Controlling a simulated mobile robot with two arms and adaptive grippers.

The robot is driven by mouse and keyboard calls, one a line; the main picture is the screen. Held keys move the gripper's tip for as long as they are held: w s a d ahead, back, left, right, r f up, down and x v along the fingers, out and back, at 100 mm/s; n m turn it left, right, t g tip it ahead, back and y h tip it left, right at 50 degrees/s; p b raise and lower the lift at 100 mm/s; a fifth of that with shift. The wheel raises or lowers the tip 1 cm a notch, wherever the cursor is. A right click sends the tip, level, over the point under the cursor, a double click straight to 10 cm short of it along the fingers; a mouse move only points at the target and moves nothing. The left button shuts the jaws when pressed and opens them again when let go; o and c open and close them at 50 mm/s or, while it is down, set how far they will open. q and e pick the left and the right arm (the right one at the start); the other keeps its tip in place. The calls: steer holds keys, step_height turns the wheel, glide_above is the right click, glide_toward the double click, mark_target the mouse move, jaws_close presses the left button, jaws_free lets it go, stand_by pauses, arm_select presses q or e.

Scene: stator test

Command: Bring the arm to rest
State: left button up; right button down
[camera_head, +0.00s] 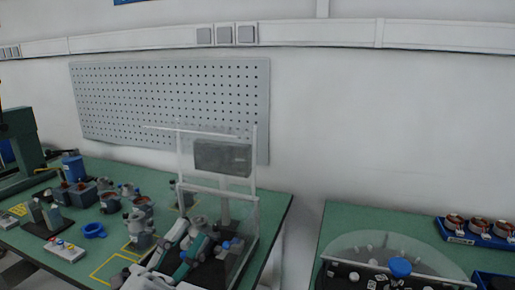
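My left gripper (192,241) shows low in the picture, left of centre, its grey and teal fingers pointing up and to the right. The fingers stand apart. They are in front of or inside the clear-walled test stand (252,222) on the left green table (276,207); I cannot tell which. A grey part (198,226) shows near the fingertips; whether it touches them is unclear. My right gripper is not in view.
Several grey and copper-coloured parts, a blue ring (94,230) and a white button box (64,250) stand left of the gripper. The right table holds a clear-domed device with a blue knob (400,266) and a blue tray (458,238). A gap separates the tables.

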arm_select(q)
steer(key=w+a+f+n+y, duration=0.2)
steer(key=a+f+n+y, duration=0.6)
steer(key=f+n+y, duration=0.4)
steer(key=s+a+f+n+g+y, duration=0.2)
steer(key=f+n+g, duration=0.1)
steer(key=f, duration=0.2)
steer(key=s+a+f+n+g+y, duration=0.2)
steer(key=f+g, duration=0.1)
steer(key=f, duration=0.2)
steer(key=s+d+f+n+g+h, duration=0.25)
steer(key=s+f+g, duration=0.75)
steer(key=s+f, duration=0.75)
step_height(320, 180, down, 20)
steer(key=s+g+p, duration=0.1)
steer(key=p, duration=0.1)
steer(key=s+a+f+g+p, duration=0.1)
steer(key=s+a+f, duration=0.1)
steer(key=s+f, duration=1.4)
steer(key=shift+s+a+f+m+g+p, duration=0.25)
steer(key=shift+s+f+m+g+p, duration=0.15)
steer(key=shift+s, duration=0.35)
